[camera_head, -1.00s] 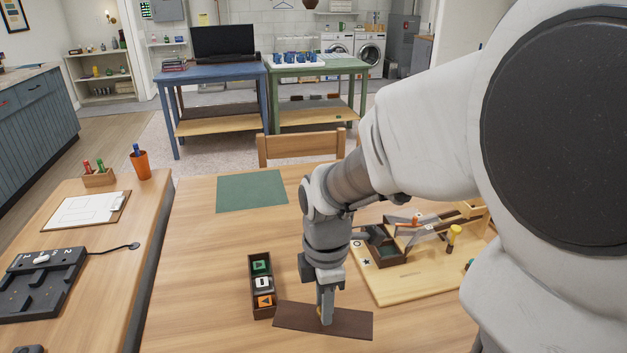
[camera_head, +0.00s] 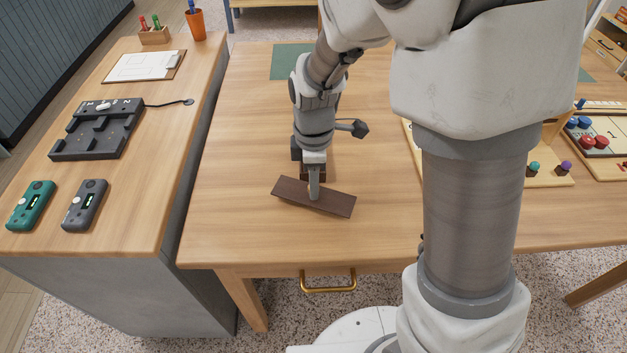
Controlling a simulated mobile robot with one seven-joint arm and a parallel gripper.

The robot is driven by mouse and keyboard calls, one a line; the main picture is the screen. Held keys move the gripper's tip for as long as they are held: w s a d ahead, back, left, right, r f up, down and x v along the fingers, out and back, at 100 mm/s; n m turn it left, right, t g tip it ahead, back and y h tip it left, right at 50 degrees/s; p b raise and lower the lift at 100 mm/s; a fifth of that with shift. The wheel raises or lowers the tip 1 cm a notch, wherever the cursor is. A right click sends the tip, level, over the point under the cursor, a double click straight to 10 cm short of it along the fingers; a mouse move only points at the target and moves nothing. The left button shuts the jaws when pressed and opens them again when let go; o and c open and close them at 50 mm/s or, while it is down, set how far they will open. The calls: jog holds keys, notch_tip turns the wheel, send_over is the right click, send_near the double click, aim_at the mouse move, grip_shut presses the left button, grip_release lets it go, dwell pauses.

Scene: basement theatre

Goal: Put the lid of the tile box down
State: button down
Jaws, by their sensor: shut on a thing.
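The lid (camera_head: 336,203), a flat dark brown plank, is in my gripper (camera_head: 314,194), which is shut on it near its middle and points down. The lid lies slightly slanted in the picture, its right end nearer the front. I cannot tell whether it touches the table or hangs just above it. A small dark brown part of the tile box (camera_head: 331,171) seems to show right behind my gripper; the rest, with its tiles, is hidden by my gripper and the lid.
The wooden table (camera_head: 250,200) is bare left of and in front of the lid. A green mat (camera_head: 290,62) lies at the back. A board with coloured pegs (camera_head: 545,172) stands right, partly behind my arm. The left counter (camera_head: 140,210) holds a black tray (camera_head: 98,130) and two handheld devices.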

jog(key=shift+f, duration=0.45)
jog(key=shift+f, duration=0.25)
jog(key=c, duration=0.6)
grip_release()
jog(key=shift+r, duration=0.15)
notch_tip(320, 180, up, 11)
jog(key=p, duration=0.3)
jog(key=s+d+r+m+t, duration=0.2)
jog(key=s+d+r+m, duration=0.1)
jog(key=m, duration=0.3)
jog(key=s+d+r+m+t, duration=0.1)
jog(key=s+d+r+m, duration=0.3)
jog(key=s+r+m, duration=0.1)
jog(key=s+d+r+m+t, duration=0.2)
jog(key=s+d+r+m, duration=0.1)
jog(key=s+m, duration=0.3)
jog(key=shift+s+d+r+m+t, duration=0.15)
jog(key=shift+d+r+m+t, duration=0.15)
jog(key=shift+r, duration=0.45)
